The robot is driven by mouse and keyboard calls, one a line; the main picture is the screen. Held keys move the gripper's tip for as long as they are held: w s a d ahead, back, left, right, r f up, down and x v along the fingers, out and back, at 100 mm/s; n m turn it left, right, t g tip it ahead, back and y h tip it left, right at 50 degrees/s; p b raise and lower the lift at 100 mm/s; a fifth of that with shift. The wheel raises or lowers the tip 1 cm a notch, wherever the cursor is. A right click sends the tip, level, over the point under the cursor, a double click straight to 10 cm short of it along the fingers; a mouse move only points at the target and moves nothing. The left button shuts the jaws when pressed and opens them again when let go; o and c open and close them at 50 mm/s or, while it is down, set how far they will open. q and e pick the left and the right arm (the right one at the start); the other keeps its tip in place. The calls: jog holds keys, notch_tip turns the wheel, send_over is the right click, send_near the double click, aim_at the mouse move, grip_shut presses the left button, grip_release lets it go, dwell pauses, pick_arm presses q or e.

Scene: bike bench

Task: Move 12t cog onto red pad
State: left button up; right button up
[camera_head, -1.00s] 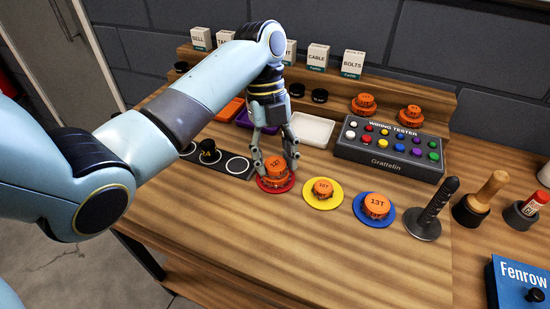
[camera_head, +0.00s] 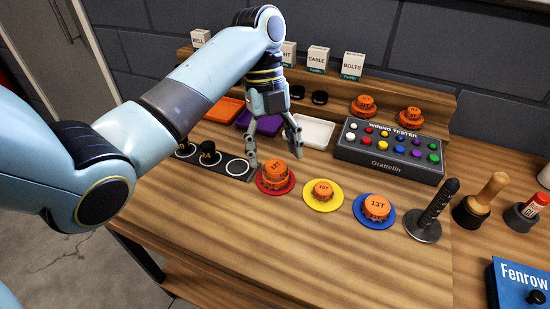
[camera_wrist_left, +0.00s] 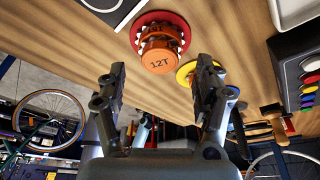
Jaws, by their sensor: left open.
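The orange 12T cog (camera_head: 275,170) sits on top of another orange cog on the red pad (camera_head: 264,189). The label 12T on the cog (camera_wrist_left: 160,61) reads clearly in the left wrist view, with the red pad (camera_wrist_left: 176,17) behind it. My left gripper (camera_head: 274,152) is open and empty, above and slightly behind the stack, apart from it. In the left wrist view its fingers (camera_wrist_left: 160,88) stand wide apart with nothing between them. My right gripper does not show.
A yellow pad (camera_head: 309,202) with a 10T cog (camera_head: 323,188) and a blue pad (camera_head: 362,219) with a 13T cog (camera_head: 376,206) lie to the right. The wiring tester (camera_head: 388,155), a white tray (camera_head: 318,133) and a dark strip with circles (camera_head: 220,160) are nearby.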

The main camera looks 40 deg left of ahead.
pick_arm(q)
jog(key=p+v, duration=0.7)
jog(key=v, duration=0.2)
jog(key=shift+a+r, duration=0.15)
jog(key=shift+r, duration=0.15)
